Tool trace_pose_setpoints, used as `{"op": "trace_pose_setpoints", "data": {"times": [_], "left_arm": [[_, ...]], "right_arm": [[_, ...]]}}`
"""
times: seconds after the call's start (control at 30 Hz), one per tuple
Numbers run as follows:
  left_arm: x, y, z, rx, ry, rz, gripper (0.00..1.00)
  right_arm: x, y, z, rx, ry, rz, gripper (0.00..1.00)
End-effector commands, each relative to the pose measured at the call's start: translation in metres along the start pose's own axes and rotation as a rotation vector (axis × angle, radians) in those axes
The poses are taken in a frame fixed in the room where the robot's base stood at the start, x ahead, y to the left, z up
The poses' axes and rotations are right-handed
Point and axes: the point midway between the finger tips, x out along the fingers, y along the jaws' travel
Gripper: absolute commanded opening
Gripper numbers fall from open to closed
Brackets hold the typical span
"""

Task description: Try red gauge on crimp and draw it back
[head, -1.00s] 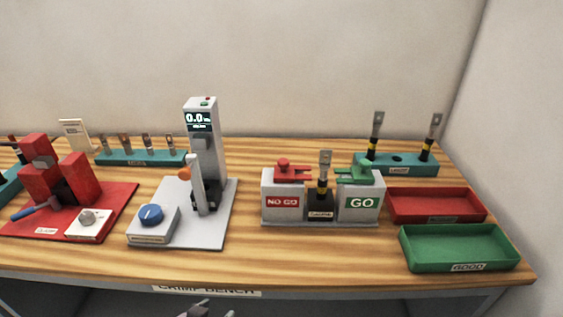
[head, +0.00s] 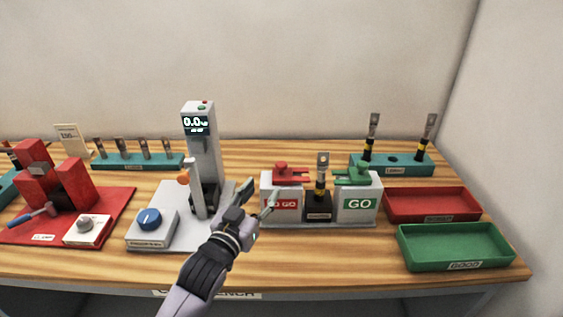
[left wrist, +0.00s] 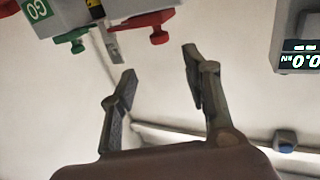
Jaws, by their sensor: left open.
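The red gauge (head: 283,172) rests on top of the grey NO GO block, and it also shows in the left wrist view (left wrist: 152,22). The crimp (head: 322,172) stands upright in the dark holder between the NO GO and GO blocks, its metal lug at the top; the lug also shows in the left wrist view (left wrist: 114,48). The green gauge (head: 355,174) sits on the GO block. My left gripper (head: 258,203) is open and empty, in front of and left of the NO GO block, apart from the red gauge. My right gripper is not in view.
A display column (head: 203,145) stands left of the gauge stand, with a blue-knobbed box (head: 150,219) before it. A red tray (head: 432,204) and a green tray (head: 455,246) lie at right. A teal rack (head: 391,165) with crimped pieces is behind.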

Motion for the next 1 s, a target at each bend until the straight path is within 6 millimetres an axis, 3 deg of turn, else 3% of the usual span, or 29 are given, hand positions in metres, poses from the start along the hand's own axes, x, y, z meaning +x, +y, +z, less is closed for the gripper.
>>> {"op": "trace_pose_setpoints", "data": {"times": [0.2,0.5,0.7,1.0], "left_arm": [[0.048,0.001,-0.003,0.001,-0.001,0.001,0.44],[0.101,0.001,-0.002,0.000,-0.001,0.000,0.44],[0.122,0.000,0.000,0.000,-0.002,-0.001,0.44],[0.130,0.000,0.000,0.000,-0.001,0.000,0.44]], "right_arm": [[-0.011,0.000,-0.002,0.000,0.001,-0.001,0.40],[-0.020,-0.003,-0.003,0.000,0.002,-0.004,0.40],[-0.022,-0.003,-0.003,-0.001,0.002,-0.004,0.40],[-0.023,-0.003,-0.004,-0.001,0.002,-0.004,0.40]]}}
